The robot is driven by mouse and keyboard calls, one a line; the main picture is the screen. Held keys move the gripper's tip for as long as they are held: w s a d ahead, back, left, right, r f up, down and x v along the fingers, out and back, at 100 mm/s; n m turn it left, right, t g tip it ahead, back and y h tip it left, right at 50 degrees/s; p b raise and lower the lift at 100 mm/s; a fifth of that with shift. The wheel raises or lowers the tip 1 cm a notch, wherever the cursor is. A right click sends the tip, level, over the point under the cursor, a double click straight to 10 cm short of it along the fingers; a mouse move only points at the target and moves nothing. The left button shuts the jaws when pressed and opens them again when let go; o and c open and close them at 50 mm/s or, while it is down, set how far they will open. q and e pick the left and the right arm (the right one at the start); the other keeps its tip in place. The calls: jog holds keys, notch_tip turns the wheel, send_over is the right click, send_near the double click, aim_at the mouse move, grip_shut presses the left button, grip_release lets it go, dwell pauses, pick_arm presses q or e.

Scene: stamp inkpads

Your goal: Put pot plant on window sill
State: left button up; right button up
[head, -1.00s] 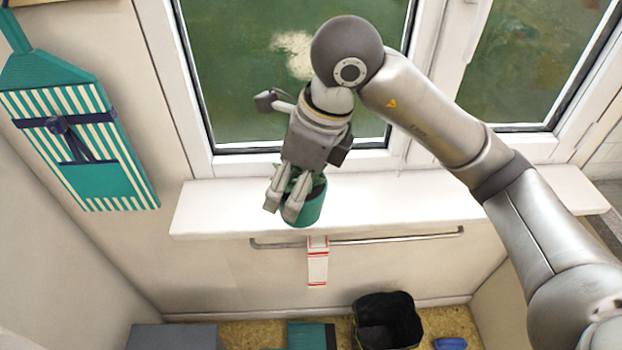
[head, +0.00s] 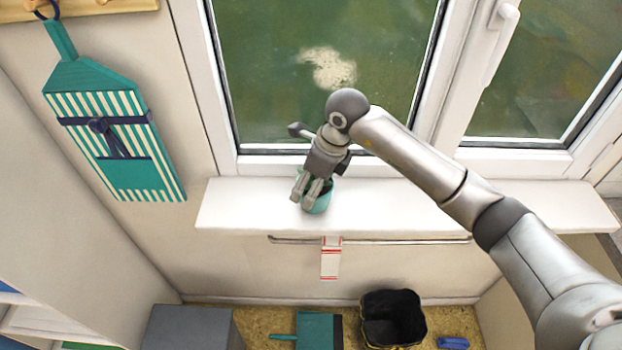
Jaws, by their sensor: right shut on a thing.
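The pot plant is a small teal-green pot (head: 321,202) with a little green at its rim. It is at the white window sill (head: 255,208), left of the sill's middle, and looks upright. Whether its base touches the sill is hard to tell. My right gripper (head: 308,198) reaches down from above and is shut on the pot's left rim. The gripper hides most of the plant and part of the pot. My left gripper is not in view.
The window frame (head: 290,162) stands close behind the sill. A rail with a white and red towel (head: 331,260) hangs below. A striped teal apron (head: 118,130) hangs on the left wall. A black bin (head: 392,318) is below. The sill right of the pot is partly under my arm.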

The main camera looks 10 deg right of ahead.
jog(key=shift+f, duration=0.25)
jog(key=shift+f, duration=0.15)
jog(key=o, duration=1.4)
